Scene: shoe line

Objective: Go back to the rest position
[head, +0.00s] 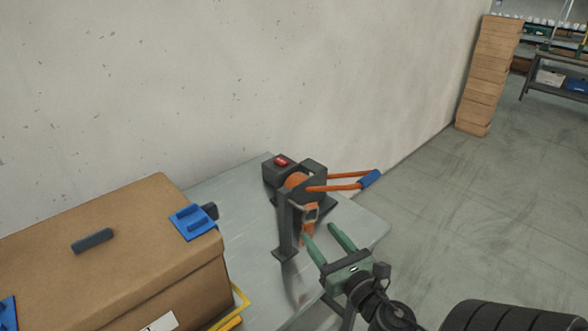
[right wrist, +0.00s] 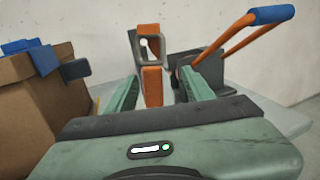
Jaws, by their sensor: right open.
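My right gripper (head: 319,232) is open, its two green fingers pointing at a dark bench press (head: 290,215) on the grey table (head: 235,185). An orange upright piece with a grey ring (head: 310,212) is on the front of the press, just beyond the fingertips. In the right wrist view this orange piece (right wrist: 152,85) shows between the two spread fingers, and neither finger is seen pressing on it. The press has an orange lever with a blue grip (head: 370,178) sticking out to the right. My left gripper is not in view.
A big brown box (head: 120,250) with blue and dark fittings on top fills the left of the table. A pale wall (head: 220,80) stands behind. A stack of cartons (head: 488,75) and shelves (head: 560,75) are far right. The floor between is clear.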

